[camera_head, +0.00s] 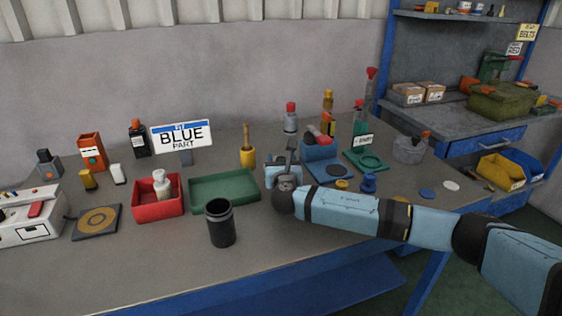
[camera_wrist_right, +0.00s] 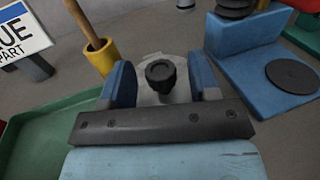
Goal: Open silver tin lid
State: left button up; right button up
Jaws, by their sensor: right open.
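In the right wrist view, a grey-silver lid (camera_wrist_right: 147,97) with a black knob (camera_wrist_right: 160,73) shows between my two blue fingers. The silver tin under it is mostly hidden by my gripper. My right gripper (camera_wrist_right: 161,80) is open, with one finger on each side of the knob and a visible gap to it. In the head view my right gripper (camera_head: 284,169) is over the middle of the bench, right of the green tray. My left gripper is not in view.
The green tray (camera_head: 224,203) and yellow cup (camera_head: 248,157) are left of my right gripper. A blue stand (camera_head: 321,151) is close on its right. A black cup (camera_head: 220,228) stands nearer the front. A grey pot with an orange knob (camera_head: 409,150) is farther right.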

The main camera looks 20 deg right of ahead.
jog(key=shift+w+d, duration=0.15)
jog(key=shift+w, duration=0.55)
